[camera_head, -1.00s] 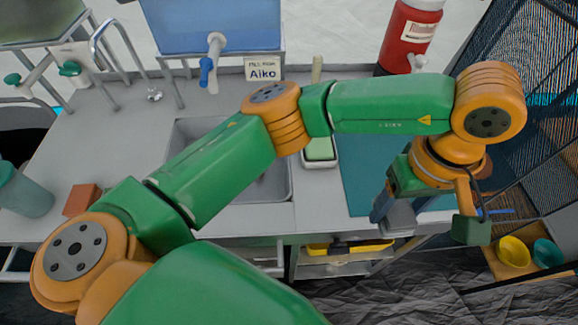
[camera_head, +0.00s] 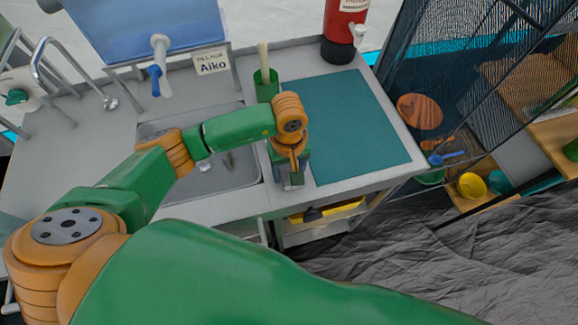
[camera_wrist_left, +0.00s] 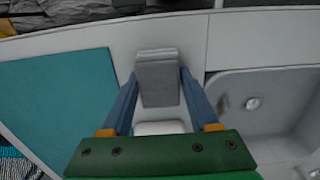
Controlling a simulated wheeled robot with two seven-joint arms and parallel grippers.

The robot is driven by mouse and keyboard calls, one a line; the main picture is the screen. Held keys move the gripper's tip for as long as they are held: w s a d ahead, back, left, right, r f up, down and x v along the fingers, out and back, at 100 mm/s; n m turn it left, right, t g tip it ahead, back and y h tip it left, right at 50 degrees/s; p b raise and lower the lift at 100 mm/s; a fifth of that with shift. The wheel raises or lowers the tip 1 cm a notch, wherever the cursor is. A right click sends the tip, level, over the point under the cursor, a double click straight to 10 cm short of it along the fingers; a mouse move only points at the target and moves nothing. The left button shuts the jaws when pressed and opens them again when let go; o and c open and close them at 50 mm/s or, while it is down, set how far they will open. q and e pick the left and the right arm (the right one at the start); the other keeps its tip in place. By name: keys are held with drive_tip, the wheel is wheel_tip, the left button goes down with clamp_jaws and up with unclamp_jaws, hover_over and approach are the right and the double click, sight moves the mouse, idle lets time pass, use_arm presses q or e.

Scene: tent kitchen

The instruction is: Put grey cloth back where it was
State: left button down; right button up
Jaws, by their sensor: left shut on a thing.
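The grey cloth (camera_wrist_left: 157,78) is a small folded pad, held between the two blue fingers of my left gripper (camera_wrist_left: 160,90) in the wrist view. In the head view my left gripper (camera_head: 290,177) is over the counter strip between sink and teal mat, near the front edge, with part of the cloth (camera_head: 291,184) showing below it. I cannot tell whether the cloth touches the counter. A white dish (camera_wrist_left: 160,128) shows just behind the cloth in the wrist view. My right gripper is not in view.
The sink (camera_head: 222,178) lies left of my gripper and the bare teal mat (camera_head: 350,125) lies right. A green cup (camera_head: 266,82) with a pale handle and a red extinguisher (camera_head: 344,30) stand behind. Right of the counter is a mesh rack with a yellow bowl (camera_head: 472,185).

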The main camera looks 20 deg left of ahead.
use_arm(q)
drive_tip(key=shift+f+b, duration=0.2)
drive_tip(key=shift+b, duration=0.1)
drive_tip(key=shift+c, duration=1.6)
unclamp_jaws()
drive_tip(key=shift+r, duration=0.1)
drive_tip(key=shift+o, duration=0.9)
drive_tip(key=shift+r+p, duration=0.3)
drive_tip(key=shift+p, duration=0.15)
wheel_tip(320, 180, up, 12)
drive_tip(key=b, duration=0.2)
drive_tip(key=shift+f+b, duration=0.15)
drive_tip(key=shift+b, duration=0.2)
